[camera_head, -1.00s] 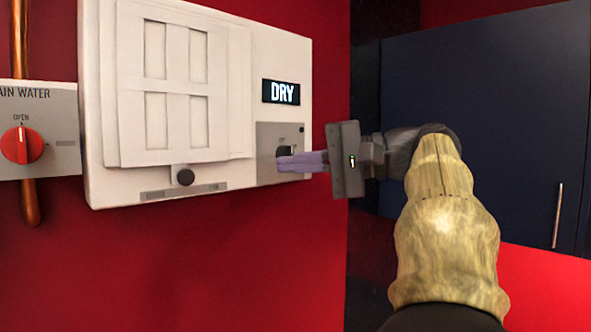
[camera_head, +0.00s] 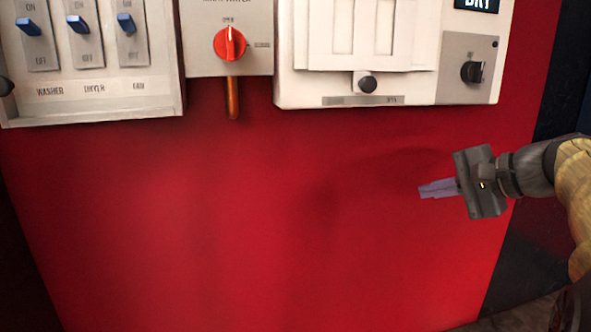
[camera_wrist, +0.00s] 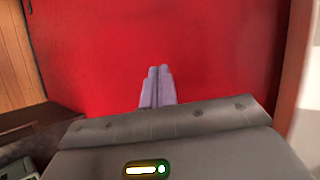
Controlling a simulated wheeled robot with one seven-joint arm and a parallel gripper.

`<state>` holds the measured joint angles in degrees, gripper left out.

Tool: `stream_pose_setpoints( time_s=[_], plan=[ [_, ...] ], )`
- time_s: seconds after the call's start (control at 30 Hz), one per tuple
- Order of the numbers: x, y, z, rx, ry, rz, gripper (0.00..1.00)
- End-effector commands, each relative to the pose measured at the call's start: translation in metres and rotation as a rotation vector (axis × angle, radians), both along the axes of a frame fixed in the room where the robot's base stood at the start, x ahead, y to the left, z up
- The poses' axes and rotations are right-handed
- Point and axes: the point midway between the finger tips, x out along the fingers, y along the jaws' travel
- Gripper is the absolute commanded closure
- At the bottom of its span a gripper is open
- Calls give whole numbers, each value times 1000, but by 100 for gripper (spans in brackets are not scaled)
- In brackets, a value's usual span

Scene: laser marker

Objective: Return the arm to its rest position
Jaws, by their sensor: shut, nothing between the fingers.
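My gripper (camera_head: 422,191) is at the right of the head view, below the white panel with the black knob. Its two pale purple fingers are together, with nothing between them, and point left in front of the red wall. In the wrist view the closed fingers (camera_wrist: 158,72) stand out against the red surface. My gripper touches nothing that I can see. My arm runs off the right edge of the head view.
The white panel (camera_head: 285,85) carries a black knob (camera_head: 471,72) and a dark display (camera_head: 478,4). Left of it are a red water knob (camera_head: 229,43) and a switch box (camera_head: 90,107) with blue switches. The red wall (camera_head: 230,210) below is bare. A wooden surface (camera_wrist: 14,60) shows in the wrist view.

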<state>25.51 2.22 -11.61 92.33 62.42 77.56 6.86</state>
Motion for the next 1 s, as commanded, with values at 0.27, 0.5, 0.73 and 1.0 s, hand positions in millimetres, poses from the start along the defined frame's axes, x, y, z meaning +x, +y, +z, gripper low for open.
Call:
stream_pose_setpoints(
  time_s=[0.27, 0.5, 0.73, 1.0],
  plan=[
    [-17, 41, -171, -315, 269, 71, 100],
    [-74, 72, -298, -719, 360, 309, 100],
    [-130, 94, -372, -1047, 268, 631, 100],
    [-143, 100, -385, -1122, 215, 724, 100]
  ],
)
